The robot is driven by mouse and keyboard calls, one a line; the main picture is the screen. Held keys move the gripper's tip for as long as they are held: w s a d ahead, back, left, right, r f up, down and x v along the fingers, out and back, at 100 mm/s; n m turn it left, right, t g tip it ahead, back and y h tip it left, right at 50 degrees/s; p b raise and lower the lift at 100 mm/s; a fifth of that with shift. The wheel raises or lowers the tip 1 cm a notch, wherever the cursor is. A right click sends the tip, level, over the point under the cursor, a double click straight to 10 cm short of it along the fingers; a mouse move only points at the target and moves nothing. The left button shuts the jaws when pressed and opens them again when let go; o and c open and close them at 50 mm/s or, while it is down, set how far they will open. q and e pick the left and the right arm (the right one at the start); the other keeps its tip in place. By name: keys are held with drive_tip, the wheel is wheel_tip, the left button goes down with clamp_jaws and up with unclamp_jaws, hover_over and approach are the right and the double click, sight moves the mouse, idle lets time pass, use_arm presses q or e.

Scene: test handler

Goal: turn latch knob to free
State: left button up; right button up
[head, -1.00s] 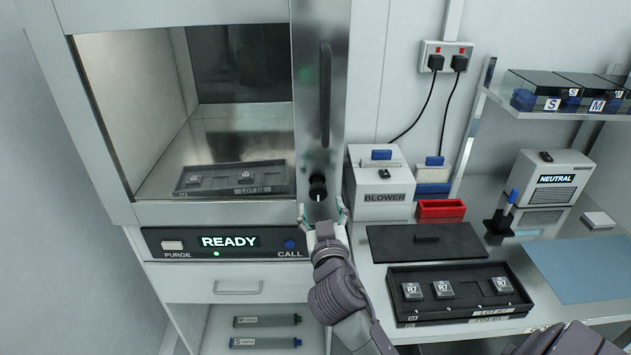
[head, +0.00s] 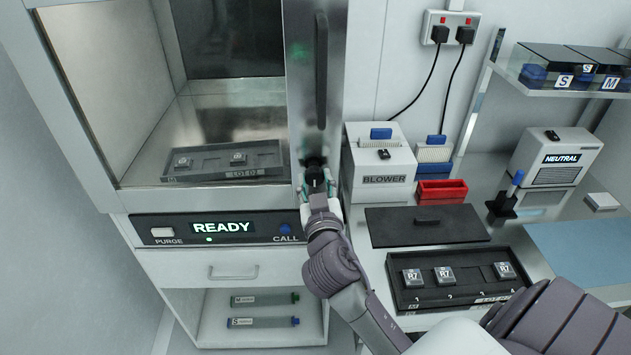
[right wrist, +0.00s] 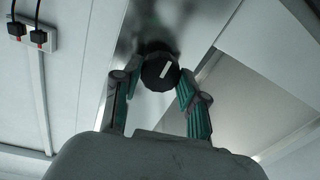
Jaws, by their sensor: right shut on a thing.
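The black latch knob (head: 315,165) sits on the metal door post below the long dark handle (head: 321,70). In the right wrist view the knob (right wrist: 160,71) is round, with a white mark line that stands slightly tilted. My right gripper (head: 316,182) is at the knob, its teal-padded fingers on either side of it. In the right wrist view my right gripper (right wrist: 158,85) is shut on the knob. In the head view the fingers partly cover the knob. My left gripper is not in view.
Left of the post, the chamber window shows a dark tray (head: 222,162) inside. The panel below shows READY (head: 221,228), with a blue CALL button (head: 285,229). A blower box (head: 379,165) stands close at right. A chip tray (head: 452,277) lies on the bench.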

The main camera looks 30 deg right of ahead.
drive_tip(key=shift+c, duration=1)
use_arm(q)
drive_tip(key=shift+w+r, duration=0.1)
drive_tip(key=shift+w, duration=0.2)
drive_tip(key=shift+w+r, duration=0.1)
use_arm(e)
drive_tip(key=shift+r+n, duration=0.1)
drive_tip(key=shift+n, duration=0.3)
drive_tip(key=n+p, duration=0.2)
drive_tip(key=shift+r+n, duration=0.15)
drive_tip(key=shift+n, duration=0.15)
drive_tip(key=n+p, duration=0.3)
drive_tip(key=n, duration=0.1)
drive_tip(key=n+g+p, duration=0.1)
drive_tip(key=n+p, duration=0.2)
drive_tip(key=n, duration=0.2)
drive_tip(key=shift+a+n, duration=0.1)
drive_tip(key=shift+n, duration=0.2)
use_arm(q)
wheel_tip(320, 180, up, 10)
drive_tip(key=p, duration=0.2)
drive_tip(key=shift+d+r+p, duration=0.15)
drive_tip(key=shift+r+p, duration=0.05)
drive_tip(key=shift+p, duration=0.15)
use_arm(e)
drive_tip(key=shift+w+n, duration=0.1)
drive_tip(key=shift+n, duration=2)
drive_tip(key=shift+h, duration=0.4)
